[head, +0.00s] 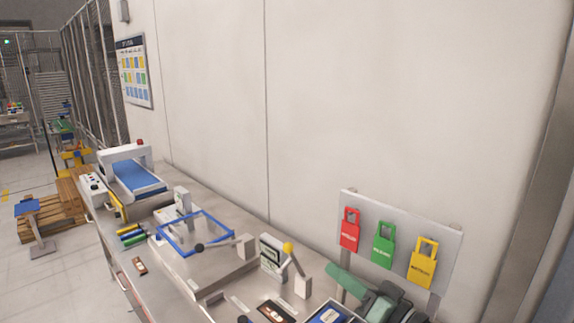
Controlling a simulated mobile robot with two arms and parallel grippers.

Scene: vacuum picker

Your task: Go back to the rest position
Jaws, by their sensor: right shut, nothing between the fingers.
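My right gripper (347,281) is at the lower right, low in front of the bag board and near the right end of the bench. Its long green part points up and to the left, and dark grey parts lie behind it. It appears shut, with nothing seen in it. The rest of that arm is cut off by the bottom edge. My left gripper is not in view.
A steel bench (215,272) runs along the wall. On it stand a blue-belt conveyor (136,177), a blue frame (197,252), a device with a yellow knob (272,254) and flat cards (277,312). A board (452,242) holds red, green and yellow bag shapes. Floor (70,275) is open at left.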

